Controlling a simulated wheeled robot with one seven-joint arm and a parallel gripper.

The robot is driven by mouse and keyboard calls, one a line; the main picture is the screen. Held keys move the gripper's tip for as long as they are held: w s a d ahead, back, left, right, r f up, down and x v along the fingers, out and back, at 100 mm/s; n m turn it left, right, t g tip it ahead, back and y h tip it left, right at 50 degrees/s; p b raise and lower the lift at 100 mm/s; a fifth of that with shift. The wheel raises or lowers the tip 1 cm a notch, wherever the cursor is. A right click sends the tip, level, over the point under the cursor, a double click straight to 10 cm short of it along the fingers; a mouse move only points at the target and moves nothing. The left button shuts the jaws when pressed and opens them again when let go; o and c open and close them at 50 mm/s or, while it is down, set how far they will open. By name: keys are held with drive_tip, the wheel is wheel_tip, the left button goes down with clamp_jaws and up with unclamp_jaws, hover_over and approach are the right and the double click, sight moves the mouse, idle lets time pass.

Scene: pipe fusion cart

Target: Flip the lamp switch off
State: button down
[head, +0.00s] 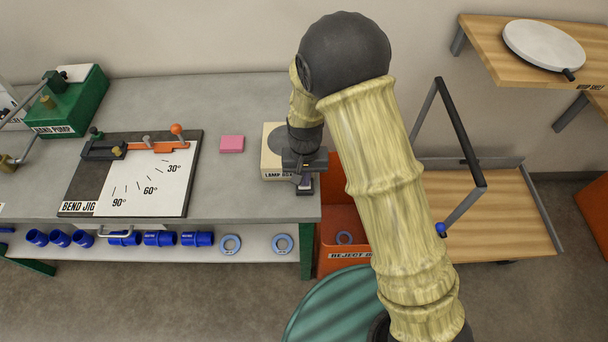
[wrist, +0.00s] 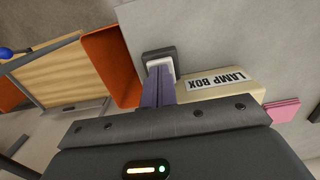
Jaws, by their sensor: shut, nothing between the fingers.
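The cream lamp box (head: 270,140) sits at the right end of the grey bench, partly hidden by my arm. Its label and edge also show in the wrist view (wrist: 235,92). The lamp switch (wrist: 161,62) is a white rocker in a dark frame beside the box. My gripper (wrist: 160,72) is shut and empty, with its fingertips over the white rocker; I cannot tell whether they touch it. In the head view my gripper (head: 304,182) points down at the bench's front right corner. The fingers hide part of the rocker, so its position is unclear.
A pink pad (head: 231,144) and the bend jig (head: 150,185) lie left of the box. An orange reject bin (head: 335,222) stands just right of the bench. A wooden cart (head: 500,215) with a dark handle is further right. The bench between jig and box is mostly clear.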

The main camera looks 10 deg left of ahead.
drive_tip(key=shift+f, duration=0.15)
drive_tip(key=shift+s+d+f+b, duration=0.1)
drive_tip(key=shift+s+f+b, duration=0.1)
drive_tip(key=shift+f+b, duration=0.15)
drive_tip(key=shift+s+d+f, duration=0.2)
drive_tip(key=shift+s, duration=0.25)
drive_tip(key=shift+w, duration=0.15)
drive_tip(key=shift+w+a+r, duration=0.2)
drive_tip(key=shift+w, duration=0.35)
drive_tip(key=shift+w, duration=0.1)
drive_tip(key=shift+r+p, duration=0.15)
drive_tip(key=shift+p, duration=0.2)
